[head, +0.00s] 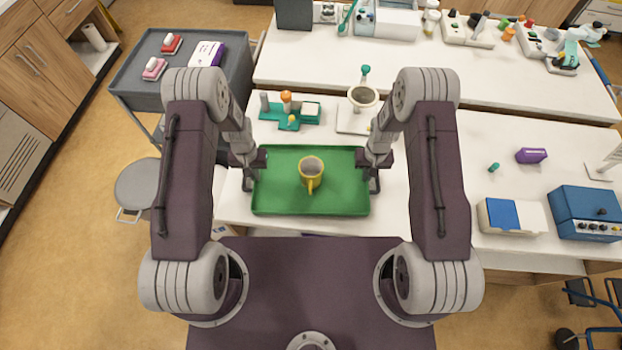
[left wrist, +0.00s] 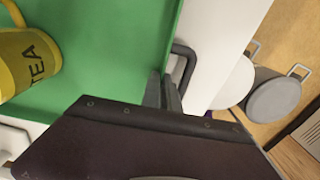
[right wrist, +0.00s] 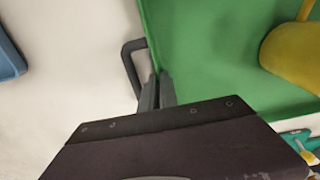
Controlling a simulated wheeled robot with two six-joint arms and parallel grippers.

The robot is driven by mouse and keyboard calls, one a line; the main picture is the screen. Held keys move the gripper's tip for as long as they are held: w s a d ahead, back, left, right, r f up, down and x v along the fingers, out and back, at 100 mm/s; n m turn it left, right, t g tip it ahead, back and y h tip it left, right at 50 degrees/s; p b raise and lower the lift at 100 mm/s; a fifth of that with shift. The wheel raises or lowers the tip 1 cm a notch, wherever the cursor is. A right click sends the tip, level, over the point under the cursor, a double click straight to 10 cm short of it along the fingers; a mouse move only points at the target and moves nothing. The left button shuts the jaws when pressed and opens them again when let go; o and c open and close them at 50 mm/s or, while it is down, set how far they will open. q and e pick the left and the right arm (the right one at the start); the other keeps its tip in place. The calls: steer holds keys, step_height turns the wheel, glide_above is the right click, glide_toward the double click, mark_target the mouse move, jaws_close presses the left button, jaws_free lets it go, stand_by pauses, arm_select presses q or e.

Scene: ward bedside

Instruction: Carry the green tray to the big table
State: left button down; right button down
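The green tray (head: 272,203) lies level at the near side of a white table (head: 430,190), in front of me; I cannot tell whether it touches the top. A yellow mug (head: 311,172) marked "TEA" stands on it; the mug also shows in the left wrist view (left wrist: 25,65). My left gripper (head: 249,180) is at the tray's left handle (left wrist: 184,62), its fingers close together on it. My right gripper (head: 375,183) is at the right handle (right wrist: 131,65), fingers likewise close together on it.
Behind the tray stand a teal holder (head: 290,117) and a beige stand with a cup (head: 363,97). A second white table (head: 430,65) lies further back with several items. A grey cart (head: 140,88) and round stool (head: 143,185) stand left. A blue box (head: 585,212) is right.

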arm_select(q)
steer(key=shift+r, duration=0.1)
